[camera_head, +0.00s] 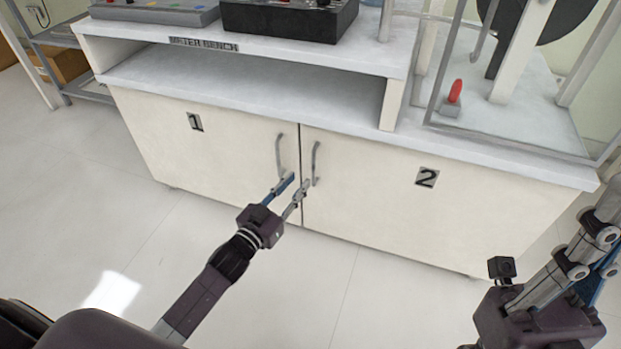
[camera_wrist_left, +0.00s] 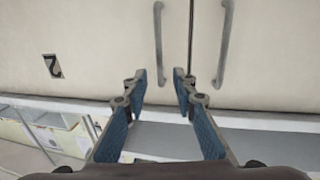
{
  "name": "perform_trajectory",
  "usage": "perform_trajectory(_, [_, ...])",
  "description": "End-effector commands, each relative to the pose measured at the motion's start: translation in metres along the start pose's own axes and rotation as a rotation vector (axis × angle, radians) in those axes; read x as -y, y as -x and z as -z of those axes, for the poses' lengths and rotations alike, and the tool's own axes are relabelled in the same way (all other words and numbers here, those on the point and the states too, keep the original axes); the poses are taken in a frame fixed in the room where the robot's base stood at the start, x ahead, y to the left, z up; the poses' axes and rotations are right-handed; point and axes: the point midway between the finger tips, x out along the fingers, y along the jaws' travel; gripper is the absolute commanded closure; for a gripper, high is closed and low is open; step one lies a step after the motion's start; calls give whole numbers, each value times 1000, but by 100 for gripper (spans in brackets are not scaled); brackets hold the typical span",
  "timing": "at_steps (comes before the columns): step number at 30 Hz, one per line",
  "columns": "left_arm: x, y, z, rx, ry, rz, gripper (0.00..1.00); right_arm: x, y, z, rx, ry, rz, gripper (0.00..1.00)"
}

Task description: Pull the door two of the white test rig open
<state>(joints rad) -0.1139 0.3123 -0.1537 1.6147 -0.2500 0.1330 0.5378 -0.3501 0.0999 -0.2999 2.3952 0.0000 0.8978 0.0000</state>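The white test rig has two cream cabinet doors side by side, both closed. Door two (camera_head: 400,205) is on the right in the head view and bears a "2" label. Its grey vertical handle (camera_head: 316,163) is near the seam. My left gripper (camera_head: 296,181) is open and empty in front of the doors by the seam. In the left wrist view, which is upside down, the door two handle (camera_wrist_left: 158,45) appears between the spread fingers (camera_wrist_left: 157,75), with no clear contact. My right gripper (camera_head: 598,245) is at the lower right; its fingertips are not clear.
Door one (camera_head: 205,155) has its own handle (camera_head: 280,155) just left of the seam. A shelf (camera_head: 250,85) and worktop with equipment are above. The pale floor (camera_head: 330,290) before the doors is clear apart from my arms.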

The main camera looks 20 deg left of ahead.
Motion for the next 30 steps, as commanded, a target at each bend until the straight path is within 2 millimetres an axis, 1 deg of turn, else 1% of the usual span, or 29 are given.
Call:
perform_trajectory(2, [0,-6,0,-7,0,-2,75,0,3,3,-10,-1,0,100])
perform_trajectory(5, [-1,-19,1,-9,-1,-3,75,0,7,2,-10,-1,0,100])
perform_trajectory(12, [-1,-56,0,-7,-2,-2,75,0,22,-2,-9,0,0,100])
perform_trajectory(15, [-1,-67,0,-5,0,-3,75,0,21,-2,-18,1,4,100])
perform_trajectory(18, [-1,-74,1,-5,0,-3,75,0,22,-3,-21,1,6,100])
perform_trajectory(21, [-1,-77,1,-3,1,-2,75,0,21,-3,-21,1,7,100])
perform_trajectory(28, [-1,-77,1,-3,1,-2,75,0,21,-3,-20,1,7,100])
perform_trajectory(30, [-1,-77,1,-3,1,-2,82,0,21,-3,-20,1,7,100])
